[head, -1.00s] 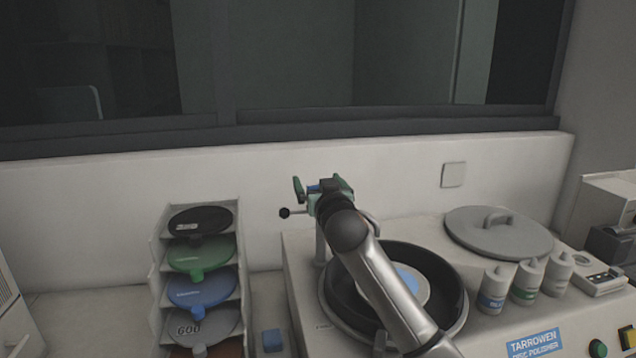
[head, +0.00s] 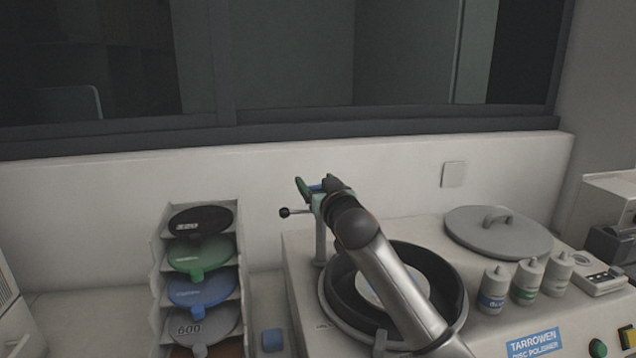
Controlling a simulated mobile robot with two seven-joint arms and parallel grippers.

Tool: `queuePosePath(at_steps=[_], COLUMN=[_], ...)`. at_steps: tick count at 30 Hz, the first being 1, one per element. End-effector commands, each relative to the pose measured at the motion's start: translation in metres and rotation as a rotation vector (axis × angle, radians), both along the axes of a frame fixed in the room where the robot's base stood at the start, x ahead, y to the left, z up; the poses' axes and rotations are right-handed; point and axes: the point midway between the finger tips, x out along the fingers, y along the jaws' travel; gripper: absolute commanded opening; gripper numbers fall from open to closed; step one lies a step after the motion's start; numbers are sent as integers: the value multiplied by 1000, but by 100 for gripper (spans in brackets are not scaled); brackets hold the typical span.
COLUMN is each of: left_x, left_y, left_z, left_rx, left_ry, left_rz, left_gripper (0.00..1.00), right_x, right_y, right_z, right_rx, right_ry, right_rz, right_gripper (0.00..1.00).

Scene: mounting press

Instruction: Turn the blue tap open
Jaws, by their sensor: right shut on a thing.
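The blue tap (head: 316,187) sits at the top of a pale post (head: 320,240) at the back left of the disc polisher. Only a small blue part of it shows. My right gripper (head: 311,187) is at the tap, with its green finger pieces on either side of the blue part, shut on it. My right wrist and forearm hide much of the tap and the spout. A dark ball-ended lever (head: 285,212) sticks out to the left of the post. My left gripper is not in view.
The polisher's round bowl (head: 455,318) lies under my right forearm. A grey lid (head: 497,235) and several bottles (head: 527,281) stand to the right. A rack of coloured discs (head: 160,270) and a small blue block (head: 272,340) are on the left. A wall rises behind.

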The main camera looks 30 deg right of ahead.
Motion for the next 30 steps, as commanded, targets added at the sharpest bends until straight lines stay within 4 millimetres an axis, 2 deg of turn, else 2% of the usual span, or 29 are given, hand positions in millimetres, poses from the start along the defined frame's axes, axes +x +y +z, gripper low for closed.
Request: queuePosePath(at_steps=[15, 30], left_x=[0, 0], left_y=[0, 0], left_z=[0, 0], left_rx=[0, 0], left_ry=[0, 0], left_rz=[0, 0], left_gripper=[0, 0], right_x=[0, 0], right_y=[8, 10], right_z=[-1, -1], right_rx=[-9, -1], right_ry=[1, 0], right_rz=[265, 307], right_gripper=[19, 19])
